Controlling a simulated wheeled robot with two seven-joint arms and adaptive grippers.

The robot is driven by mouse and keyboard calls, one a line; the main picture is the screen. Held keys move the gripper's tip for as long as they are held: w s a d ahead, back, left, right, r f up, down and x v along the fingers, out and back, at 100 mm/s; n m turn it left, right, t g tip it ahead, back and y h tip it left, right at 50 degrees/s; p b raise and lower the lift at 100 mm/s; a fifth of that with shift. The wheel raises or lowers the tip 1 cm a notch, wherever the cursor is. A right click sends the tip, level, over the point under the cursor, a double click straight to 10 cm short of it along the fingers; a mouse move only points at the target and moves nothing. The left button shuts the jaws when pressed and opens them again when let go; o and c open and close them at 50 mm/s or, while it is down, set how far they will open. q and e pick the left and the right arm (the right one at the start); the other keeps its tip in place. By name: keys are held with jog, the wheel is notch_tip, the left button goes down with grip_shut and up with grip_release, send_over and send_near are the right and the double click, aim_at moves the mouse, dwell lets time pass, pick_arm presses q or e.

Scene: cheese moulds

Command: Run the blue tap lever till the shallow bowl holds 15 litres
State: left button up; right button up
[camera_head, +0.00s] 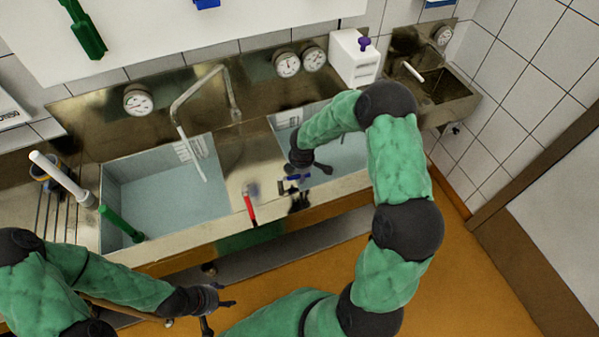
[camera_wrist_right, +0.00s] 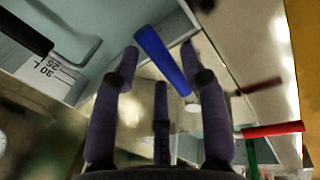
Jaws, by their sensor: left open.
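The blue tap lever (camera_head: 297,178) is on the front ledge of the sink, between the two bowls. In the wrist view the blue lever (camera_wrist_right: 162,58) lies between my right gripper's spread fingertips (camera_wrist_right: 160,52), with gaps beside it. My right gripper (camera_head: 310,168) is open over the right bowl's front edge. The left bowl (camera_head: 165,200) and right bowl (camera_head: 345,155) both show pale bluish insides with a litre scale; I cannot tell which is shallower, or the level. The spout (camera_head: 190,150) ends over the left bowl; no stream is discernible. My left gripper (camera_head: 220,317) is open and empty, low in front of the sink.
A red lever (camera_head: 250,208) sits left of the blue one. A green handle (camera_head: 120,223) stands at the left bowl's front corner. Round gauges (camera_head: 138,100) are on the backsplash. A white container (camera_head: 354,58) stands behind the right bowl. A small sink (camera_head: 445,90) is at right.

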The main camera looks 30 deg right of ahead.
dwell(0.3)
notch_tip(320, 180, up, 12)
jog(key=s, duration=0.2)
jog(key=shift+s+a, duration=0.15)
jog(key=shift+a, duration=0.25)
jog(key=shift+f, duration=0.15)
dwell(6.4)
